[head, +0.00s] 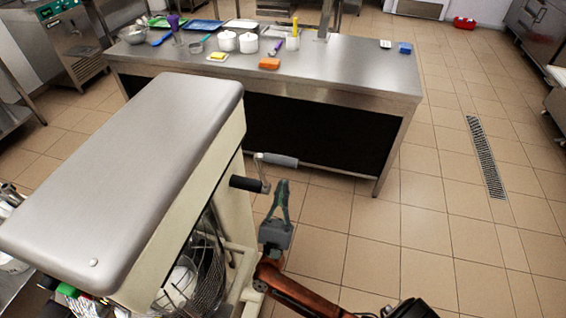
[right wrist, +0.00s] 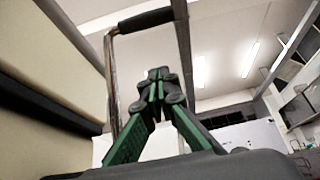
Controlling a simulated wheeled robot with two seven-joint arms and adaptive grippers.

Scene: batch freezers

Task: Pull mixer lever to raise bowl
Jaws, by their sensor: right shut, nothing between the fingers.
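The mixer (head: 130,165) stands at the left in the head view, with a flat grey metal top and a cream body. Its lever (head: 278,160) sticks out from its right side: a bent metal rod with a grey grip. A black cylinder (head: 247,184) shows beside the rod's lower end. The bowl is partly hidden; a wire guard (head: 205,275) shows below the head. My right gripper (head: 282,186) is shut and empty, just below the lever's grip and apart from it. In the right wrist view, the gripper (right wrist: 155,76) points up, with the lever (right wrist: 145,20) above and left. My left gripper is not in view.
The tiled floor (head: 400,240) to the right is clear, with a drain grate (head: 485,155).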

